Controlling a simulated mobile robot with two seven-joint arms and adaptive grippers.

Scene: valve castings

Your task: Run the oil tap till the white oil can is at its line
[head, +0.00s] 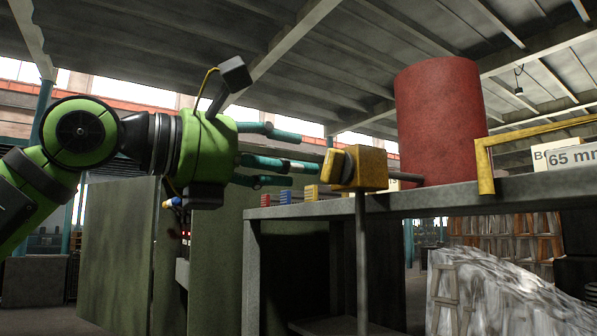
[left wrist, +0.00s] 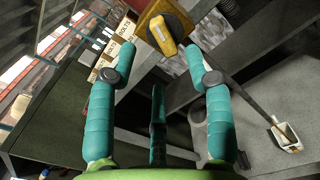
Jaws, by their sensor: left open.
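The oil tap is a yellow block (head: 368,168) at the bench's edge beside a red drum (head: 438,120). Its black round knob with a yellow bar (head: 337,166) faces my left gripper (head: 303,160). That gripper is open and empty, its teal fingers pointing at the knob, with a small gap between. In the left wrist view the knob's yellow bar (left wrist: 161,38) shows just beyond the spread fingertips (left wrist: 159,60). A thin dark pipe leads down from the tap. A small white open container (left wrist: 288,141), seemingly the oil can, is at its lower end; its level and line are unreadable.
A green cabinet (head: 118,240) stands behind my left arm. A wrapped load (head: 500,295) is at lower right.

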